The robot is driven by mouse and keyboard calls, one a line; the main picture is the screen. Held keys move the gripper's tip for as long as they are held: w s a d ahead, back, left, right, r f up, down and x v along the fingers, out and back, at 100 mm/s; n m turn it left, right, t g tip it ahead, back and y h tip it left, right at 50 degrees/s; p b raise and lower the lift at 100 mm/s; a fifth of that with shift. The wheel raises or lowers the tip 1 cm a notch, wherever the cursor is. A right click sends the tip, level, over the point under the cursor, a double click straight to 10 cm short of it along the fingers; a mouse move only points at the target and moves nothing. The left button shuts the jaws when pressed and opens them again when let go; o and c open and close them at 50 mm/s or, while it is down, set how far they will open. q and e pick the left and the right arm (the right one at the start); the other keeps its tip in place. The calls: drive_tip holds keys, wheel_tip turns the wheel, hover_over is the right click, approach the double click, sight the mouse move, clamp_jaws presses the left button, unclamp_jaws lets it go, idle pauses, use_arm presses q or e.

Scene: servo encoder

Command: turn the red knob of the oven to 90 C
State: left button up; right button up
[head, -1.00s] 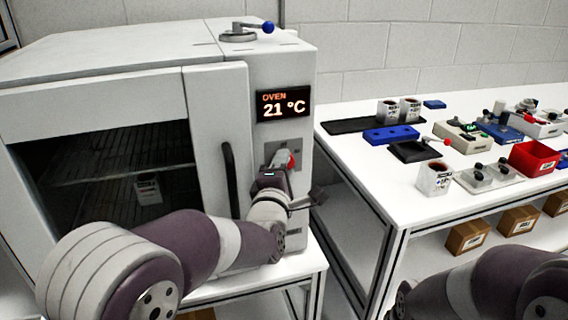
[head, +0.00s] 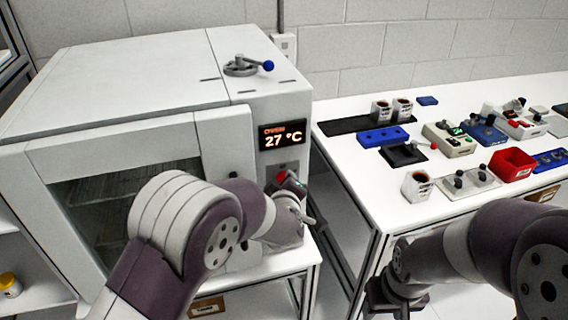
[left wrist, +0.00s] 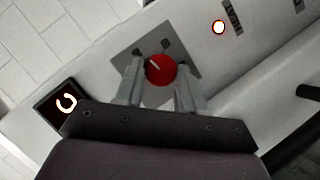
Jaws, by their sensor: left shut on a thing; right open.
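The white oven (head: 120,80) stands at the left with its door closed. Its display (head: 282,136) reads 27 °C in orange digits. The red knob (head: 281,177) is on the front panel below the display, partly hidden by my left gripper (head: 287,182). In the left wrist view the red knob (left wrist: 161,69) with its pale pointer mark sits between the two fingers of my left gripper (left wrist: 160,76), which is shut on it. My right gripper (head: 385,300) is low at the bottom, in front of the right table, open and holding nothing visible.
A white table (head: 345,165) at the right bears mugs, a red bin (head: 512,164), a blue block (head: 384,136) and several control boxes. A lever with a blue ball (head: 268,65) is on top of the oven. A gap separates oven stand and table.

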use_arm(q)
drive_tip(key=shift+w+d+m+g+y+p, duration=0.15)
drive_tip(key=shift+m+g+y+p, duration=0.3)
drive_tip(key=shift+m+y+p, duration=1.5)
drive_tip(key=shift+s+d+m+g+y+p, duration=0.1)
drive_tip(key=shift+d+m+g+y+p, duration=0.3)
drive_tip(key=shift+p, duration=3)
drive_tip(key=shift+w+d+m+g+y+p, duration=0.1)
drive_tip(key=shift+m+g+y+p, duration=0.35)
drive_tip(key=shift+m+y+p, duration=1.5)
drive_tip(key=shift+n+h+p, duration=0.4)
drive_tip(key=shift+h+p, duration=0.35)
drive_tip(key=shift+h, duration=0.35)
drive_tip(key=shift+a, duration=0.1)
drive_tip(key=o, duration=1)
drive_tip(key=shift+o, duration=0.2)
drive_tip(key=shift+r, duration=0.15)
